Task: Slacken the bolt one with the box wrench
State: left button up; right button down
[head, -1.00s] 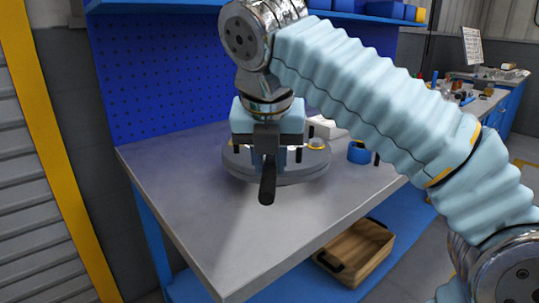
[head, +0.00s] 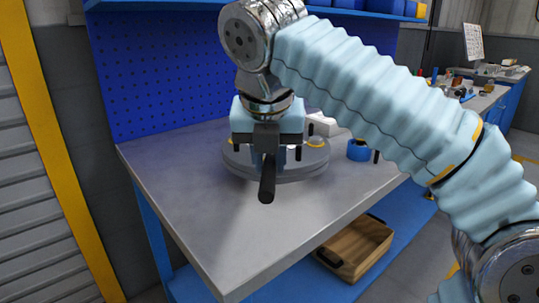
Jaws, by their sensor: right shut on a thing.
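The flanged shell (head: 305,170) is a grey round disc on the workbench. Parts of several bolts show around its top, and a yellow ring sits at its right side. My right gripper (head: 267,150) is over the disc, pointing down, and is shut on a black-handled tool (head: 267,182), which I take to be the box wrench. Its handle points toward the front of the bench. The wrench's head and bolt one are hidden behind the gripper, so I cannot tell whether they touch. My left gripper is not in view.
A blue ring-shaped item (head: 359,151) and a white block (head: 322,125) stand right of and behind the disc. A blue pegboard (head: 150,75) rises behind the bench (head: 190,195). The bench's front left is clear. A wooden crate (head: 355,250) is on the lower shelf.

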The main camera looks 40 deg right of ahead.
jog(key=shift+p, duration=0.35)
dwell(0.5)
jog(key=shift+f+b, duration=1.1)
jog(key=shift+f, duration=0.25)
jog(key=s+d+n+t+y+p, duration=0.1)
jog(key=s+d+n+y+p, duration=0.2)
jog(key=d+n, duration=0.6)
jog(key=shift+d+p, duration=0.55)
jog(key=shift+p, duration=0.1)
dwell(0.7)
jog(key=shift+f, duration=0.1)
